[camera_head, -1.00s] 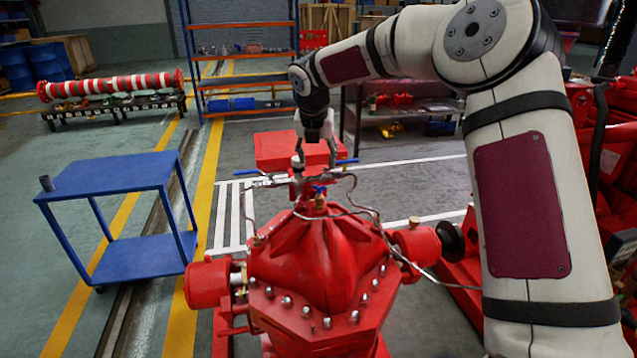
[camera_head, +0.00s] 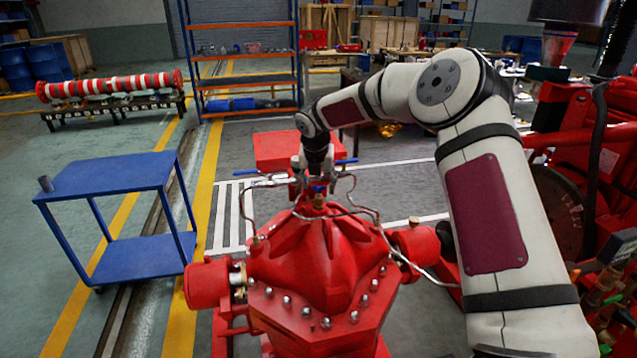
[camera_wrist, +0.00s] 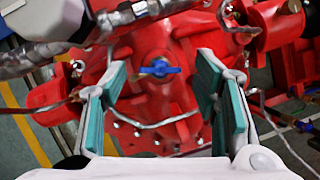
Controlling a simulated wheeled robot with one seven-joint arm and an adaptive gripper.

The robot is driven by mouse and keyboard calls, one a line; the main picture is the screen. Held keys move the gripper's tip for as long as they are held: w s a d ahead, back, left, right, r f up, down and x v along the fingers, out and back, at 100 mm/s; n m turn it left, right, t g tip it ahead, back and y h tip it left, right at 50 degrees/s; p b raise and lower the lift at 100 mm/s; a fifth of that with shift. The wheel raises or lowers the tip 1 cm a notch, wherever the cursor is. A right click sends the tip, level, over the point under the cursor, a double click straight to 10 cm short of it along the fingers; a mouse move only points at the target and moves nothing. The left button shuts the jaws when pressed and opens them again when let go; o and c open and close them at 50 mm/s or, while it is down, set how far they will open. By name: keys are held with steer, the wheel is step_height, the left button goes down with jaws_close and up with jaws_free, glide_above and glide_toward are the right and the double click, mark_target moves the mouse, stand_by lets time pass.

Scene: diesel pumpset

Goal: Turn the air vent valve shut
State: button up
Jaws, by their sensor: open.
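The air vent valve has a small blue handle (camera_head: 318,188) on a brass fitting on top of the red pump casing (camera_head: 325,265). In the wrist view the blue handle (camera_wrist: 159,68) lies crosswise between the finger ends, with a gap on each side. My gripper (camera_head: 316,180) points down just above and behind the valve in the head view. In the wrist view its two teal-padded fingers (camera_wrist: 161,77) are wide apart, with nothing held. Whether the fingertips reach down to the handle's height cannot be told.
Thin metal tubes (camera_head: 362,192) curve around the valve close to my gripper. Other blue handles show on the left (camera_head: 258,176) and right (camera_head: 346,161) of it. A blue cart (camera_head: 112,182) stands at left. Red machinery (camera_head: 565,130) stands at right.

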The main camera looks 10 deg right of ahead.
steer(key=c, duration=1.2)
steer(key=shift+o, duration=0.2)
steer(key=shift+m+b, duration=0.3)
steer(key=shift+b, duration=0.1)
steer(key=m+b, duration=0.1)
steer(key=m+h+b, duration=0.1)
steer(key=m, duration=0.1)
steer(key=shift+w+a+f+g+b, duration=0.1)
steer(key=shift+w+a+g+b, duration=0.1)
steer(key=shift+g+b, duration=0.2)
steer(key=m+g+h+b, duration=0.1)
steer(key=m+b, duration=0.1)
steer(key=m, duration=0.1)
steer(key=shift+w+a+m, duration=0.1)
steer(key=shift+m, duration=0.2)
steer(key=m+g+b, duration=0.1)
steer(key=m+b, duration=0.1)
steer(key=m, duration=0.1)
steer(key=shift+w+h, duration=0.1)
steer(key=shift+h, duration=0.3)
steer(key=shift+m+g+b, duration=0.7)
steer(key=shift+m+g, duration=0.1)
steer(key=shift+m, duration=1)
